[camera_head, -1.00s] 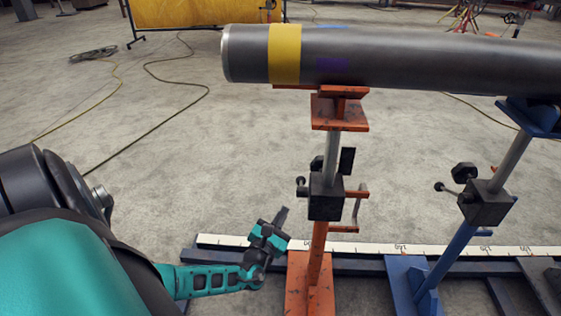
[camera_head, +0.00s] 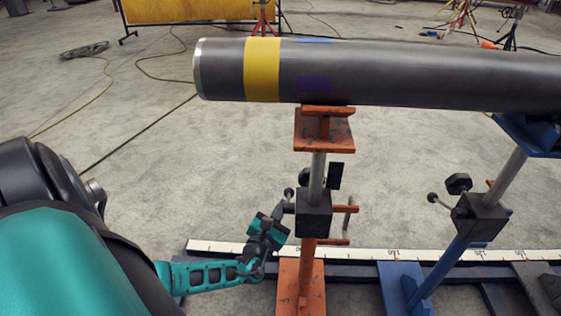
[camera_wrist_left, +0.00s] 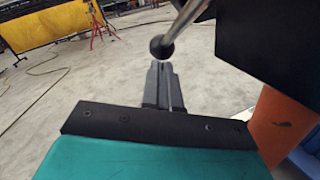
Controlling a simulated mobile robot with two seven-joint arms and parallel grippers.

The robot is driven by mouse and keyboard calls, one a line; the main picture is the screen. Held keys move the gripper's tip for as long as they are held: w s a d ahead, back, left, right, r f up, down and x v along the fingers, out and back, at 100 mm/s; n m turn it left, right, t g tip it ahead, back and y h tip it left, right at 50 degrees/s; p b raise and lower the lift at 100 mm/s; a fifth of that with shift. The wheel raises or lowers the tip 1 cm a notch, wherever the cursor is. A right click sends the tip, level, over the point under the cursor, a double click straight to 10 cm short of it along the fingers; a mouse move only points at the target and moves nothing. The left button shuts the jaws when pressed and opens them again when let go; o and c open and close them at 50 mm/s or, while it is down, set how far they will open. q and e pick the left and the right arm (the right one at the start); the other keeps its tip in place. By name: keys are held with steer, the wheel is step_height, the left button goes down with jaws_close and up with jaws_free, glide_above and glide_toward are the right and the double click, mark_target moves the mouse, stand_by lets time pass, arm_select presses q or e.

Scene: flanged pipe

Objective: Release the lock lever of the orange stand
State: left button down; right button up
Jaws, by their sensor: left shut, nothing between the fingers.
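The orange stand (camera_head: 302,285) stands upright under the left part of the grey pipe (camera_head: 400,75). Its black clamp block (camera_head: 313,213) carries a lock lever with a round black knob (camera_head: 289,193) on the left side. My left gripper (camera_head: 279,211) is shut and empty, just left of the block and slightly below the knob. In the left wrist view, the shut fingers (camera_wrist_left: 163,82) point toward the lever's knob (camera_wrist_left: 162,48), which appears just beyond the tips. Whether they touch cannot be told. My right gripper is out of view.
A blue stand (camera_head: 440,260) with its own clamp block (camera_head: 480,217) stands to the right. A white scale strip (camera_head: 220,247) runs along the dark rail on the floor. Open floor lies left of the orange stand; cables lie farther back.

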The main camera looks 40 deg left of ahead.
arm_select(q)
steer(key=shift+r, duration=0.1)
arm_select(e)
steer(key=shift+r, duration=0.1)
arm_select(q)
step_height(320, 180, up, 11)
steer(key=w+a+m+t+b, duration=0.2)
steer(key=t, duration=0.2)
steer(key=shift+w+a+y, duration=0.15)
steer(key=shift+w+y, duration=0.25)
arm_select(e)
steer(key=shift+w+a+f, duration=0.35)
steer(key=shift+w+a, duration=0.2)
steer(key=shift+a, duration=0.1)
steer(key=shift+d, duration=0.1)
